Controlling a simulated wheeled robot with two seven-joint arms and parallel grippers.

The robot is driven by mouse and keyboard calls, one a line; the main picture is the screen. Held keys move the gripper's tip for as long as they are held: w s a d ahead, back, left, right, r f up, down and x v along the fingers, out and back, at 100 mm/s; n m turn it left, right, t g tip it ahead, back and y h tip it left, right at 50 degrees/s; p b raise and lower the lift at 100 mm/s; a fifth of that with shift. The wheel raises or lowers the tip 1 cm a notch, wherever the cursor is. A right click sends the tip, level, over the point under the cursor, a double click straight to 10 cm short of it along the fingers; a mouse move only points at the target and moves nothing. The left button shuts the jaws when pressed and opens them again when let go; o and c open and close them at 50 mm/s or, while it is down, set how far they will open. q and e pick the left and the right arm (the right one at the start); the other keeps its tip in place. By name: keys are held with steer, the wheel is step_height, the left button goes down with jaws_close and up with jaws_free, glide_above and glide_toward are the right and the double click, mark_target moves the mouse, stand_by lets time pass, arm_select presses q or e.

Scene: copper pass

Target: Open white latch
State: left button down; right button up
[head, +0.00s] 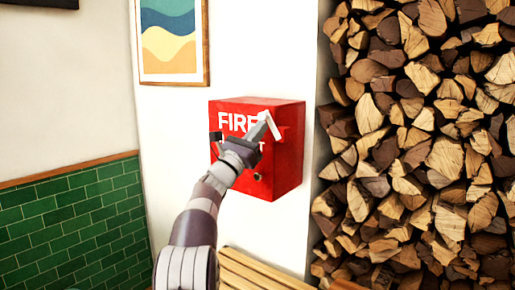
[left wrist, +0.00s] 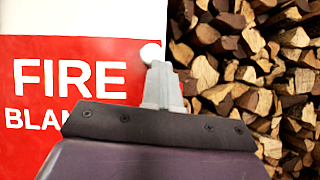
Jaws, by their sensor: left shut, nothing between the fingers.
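The white latch (head: 273,126) is a small pale bar on the front of the red fire blanket box (head: 290,150), near its right edge, and it looks tilted. In the left wrist view a white rounded end (left wrist: 151,51) shows just above my fingertips; it appears to be part of the latch. My left gripper (head: 262,128) is shut and empty, with its fingertips right at the latch. I cannot tell whether they touch it. My left gripper also shows in the left wrist view (left wrist: 160,78). My arm hides part of the box front and its lettering. My right gripper is not in view.
The box is mounted on a white wall (head: 180,120). Stacked firewood (head: 420,140) fills the right side. A framed picture (head: 172,40) hangs at upper left above green tiles (head: 75,220). A slatted wooden bench (head: 255,272) is below the box.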

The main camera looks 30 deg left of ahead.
arm_select(q)
steer(key=shift+d+r+m+g+h+b, duration=0.15)
steer(key=shift+m+g+h+b, duration=0.15)
steer(key=shift+m+h, duration=1)
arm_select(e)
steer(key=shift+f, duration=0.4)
arm_select(q)
steer(key=shift+d+r+m+g+h, duration=0.1)
steer(key=shift+m+g+h, duration=0.2)
steer(key=shift+m, duration=0.5)
steer(key=shift+d+r+m+g+h, duration=0.15)
steer(key=shift+m+h, duration=0.25)
steer(key=shift+m, duration=0.4)
steer(key=shift+f, duration=0.1)
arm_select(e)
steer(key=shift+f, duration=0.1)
